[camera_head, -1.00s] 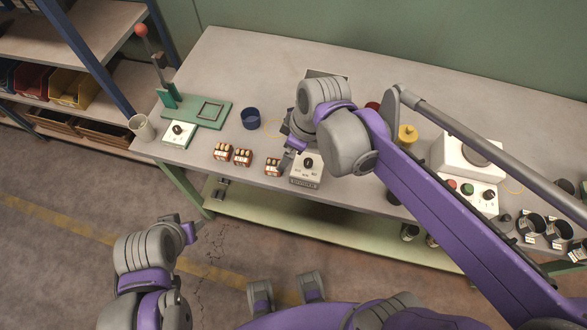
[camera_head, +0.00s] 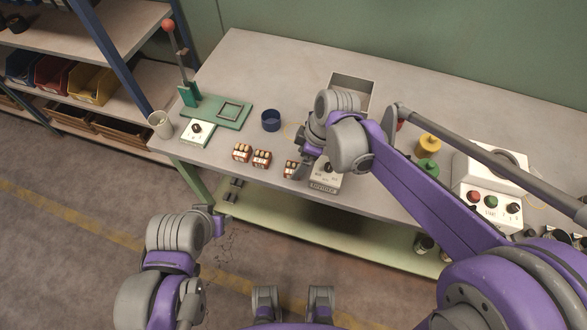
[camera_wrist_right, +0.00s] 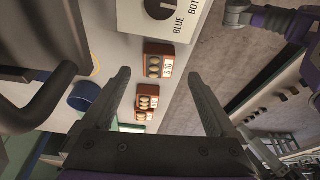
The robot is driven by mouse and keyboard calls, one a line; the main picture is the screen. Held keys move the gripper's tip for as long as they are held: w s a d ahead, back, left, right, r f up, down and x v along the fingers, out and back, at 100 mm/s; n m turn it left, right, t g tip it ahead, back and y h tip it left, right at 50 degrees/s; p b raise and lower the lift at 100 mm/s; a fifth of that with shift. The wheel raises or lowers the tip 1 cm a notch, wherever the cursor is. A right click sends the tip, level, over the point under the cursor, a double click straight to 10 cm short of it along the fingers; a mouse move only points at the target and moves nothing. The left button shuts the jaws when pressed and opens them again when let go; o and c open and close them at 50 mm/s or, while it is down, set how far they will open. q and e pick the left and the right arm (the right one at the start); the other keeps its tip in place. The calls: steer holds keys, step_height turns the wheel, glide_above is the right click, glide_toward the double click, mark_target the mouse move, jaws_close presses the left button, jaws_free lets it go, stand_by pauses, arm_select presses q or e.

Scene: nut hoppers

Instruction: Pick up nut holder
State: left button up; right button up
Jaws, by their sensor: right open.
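Three small orange-brown nut holders with rounded nuts in them stand in a row near the table's front edge: the left one (camera_head: 242,152), the middle one (camera_head: 261,158) and the right one (camera_head: 290,169). My right gripper (camera_head: 301,168) is over the front edge beside the right holder and partly hides it. In the right wrist view my right gripper (camera_wrist_right: 157,75) is open and empty, with the nearest holder (camera_wrist_right: 158,65) showing between its fingertips. The other two holders show farther off. My left gripper (camera_head: 223,222) is away from the table, low in front; its jaw gap is unclear.
A white box with a dial (camera_head: 324,178) stands just right of the right holder. A blue cup (camera_head: 271,121), an open grey bin (camera_head: 366,85) and a green press base (camera_head: 205,112) stand farther back. The table's front edge is close to the holders.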

mark_target(294, 167)
steer(key=x, duration=0.4)
steer(key=shift+w+a+f, duration=0.1)
steer(key=shift+w+f, duration=0.05)
steer(key=shift+c, duration=0.3)
jaws_close()
